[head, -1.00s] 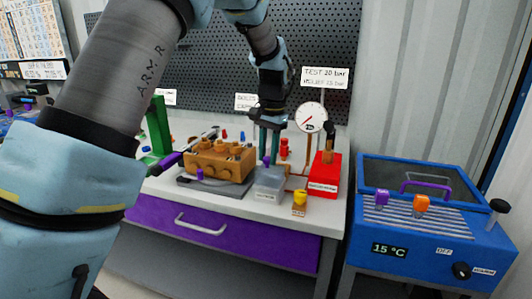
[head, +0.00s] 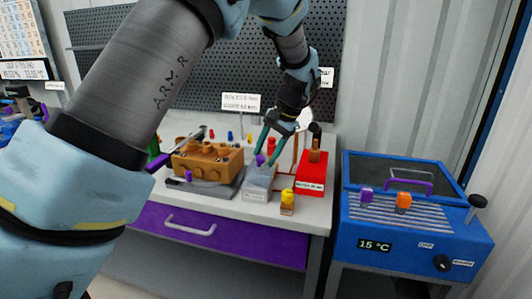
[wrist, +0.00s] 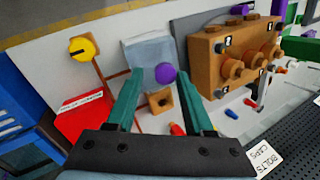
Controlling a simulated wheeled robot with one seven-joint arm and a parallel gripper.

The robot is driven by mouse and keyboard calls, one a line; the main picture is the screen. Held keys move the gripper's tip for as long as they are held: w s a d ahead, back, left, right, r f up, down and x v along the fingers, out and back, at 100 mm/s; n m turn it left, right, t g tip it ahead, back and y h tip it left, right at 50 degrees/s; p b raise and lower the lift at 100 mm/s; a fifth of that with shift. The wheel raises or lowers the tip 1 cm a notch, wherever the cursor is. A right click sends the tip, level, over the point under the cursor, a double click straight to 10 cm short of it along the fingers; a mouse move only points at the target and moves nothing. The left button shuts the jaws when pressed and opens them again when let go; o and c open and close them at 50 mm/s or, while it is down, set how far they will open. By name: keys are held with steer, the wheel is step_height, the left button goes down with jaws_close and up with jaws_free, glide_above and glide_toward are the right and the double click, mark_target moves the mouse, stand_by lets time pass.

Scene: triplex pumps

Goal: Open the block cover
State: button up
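A pale grey translucent box-shaped cover (head: 257,180) with a purple knob (head: 260,160) on it stands on the bench; I take it as the block cover. It also shows in the wrist view (wrist: 148,50), with the knob (wrist: 165,75). My gripper (wrist: 163,74) is open, its two teal fingers spread with the knob between or just past their tips. I cannot tell whether either finger touches the knob. In the head view my gripper (head: 264,162) slants down to the cover from the upper right. What lies under the cover is not clear.
An orange-brown pump block (head: 207,160) stands left of the cover. A red box (head: 312,180) with copper pipes is on the right, and a yellow-capped part (head: 287,198) in front. A blue machine (head: 415,225) stands beside the bench. A pegboard (head: 200,65) rises behind.

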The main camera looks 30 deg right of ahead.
steer(key=shift+o, duration=0.5)
steer(key=b+v, duration=0.2)
steer(key=v, duration=0.8)
steer(key=shift+r, duration=0.4)
